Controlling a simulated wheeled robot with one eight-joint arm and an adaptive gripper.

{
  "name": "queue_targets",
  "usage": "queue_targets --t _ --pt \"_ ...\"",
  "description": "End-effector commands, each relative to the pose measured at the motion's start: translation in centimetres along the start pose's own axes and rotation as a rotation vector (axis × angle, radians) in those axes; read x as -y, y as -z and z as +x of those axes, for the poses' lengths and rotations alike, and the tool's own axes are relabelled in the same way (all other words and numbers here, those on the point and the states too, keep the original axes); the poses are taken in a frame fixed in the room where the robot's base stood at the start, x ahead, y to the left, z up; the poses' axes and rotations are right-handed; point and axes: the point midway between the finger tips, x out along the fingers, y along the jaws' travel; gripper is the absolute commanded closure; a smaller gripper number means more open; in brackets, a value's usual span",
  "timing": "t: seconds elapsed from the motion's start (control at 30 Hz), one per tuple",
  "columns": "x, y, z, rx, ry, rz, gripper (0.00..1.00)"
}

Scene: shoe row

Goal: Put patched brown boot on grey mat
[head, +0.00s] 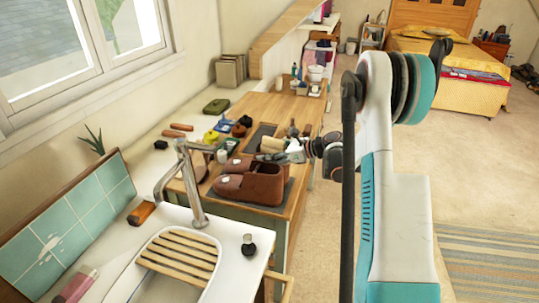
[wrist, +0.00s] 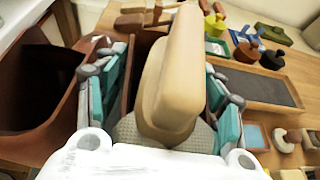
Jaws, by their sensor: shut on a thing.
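A brown boot (head: 250,187) with a small pale patch stands on the wooden table, and a second brown one (head: 233,165) shows just behind it. In the wrist view a brown boot (wrist: 40,115) with a dark opening lies left of my gripper (wrist: 165,95). My gripper, also in the head view (head: 286,157), is shut on a tan, brush-like thing (wrist: 172,80) with a grey, textured underside. Its teal-padded fingers are on either side of that thing. A dark grey mat (head: 286,190) shows beside and beneath the front boot.
A dark grey rectangle (wrist: 255,88) lies flat right of the gripper in the wrist view. Several small bottles and tools clutter the table's back. A white sink (head: 190,275) with a tall tap (head: 188,180) stands in front. Open floor (head: 480,170) lies to the right.

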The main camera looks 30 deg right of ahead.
Motion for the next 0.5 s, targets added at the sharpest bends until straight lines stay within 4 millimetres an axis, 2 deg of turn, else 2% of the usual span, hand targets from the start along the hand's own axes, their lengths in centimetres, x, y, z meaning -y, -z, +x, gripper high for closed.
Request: queue_targets --t 0.43,0.47,0.5 --pt "-0.01 0.66 0.29 0.002 0.000 0.000 1.00" --pt "-0.01 0.62 0.27 0.002 0.000 0.000 0.33" --pt "-0.01 0.59 0.26 0.002 0.000 0.000 0.24"
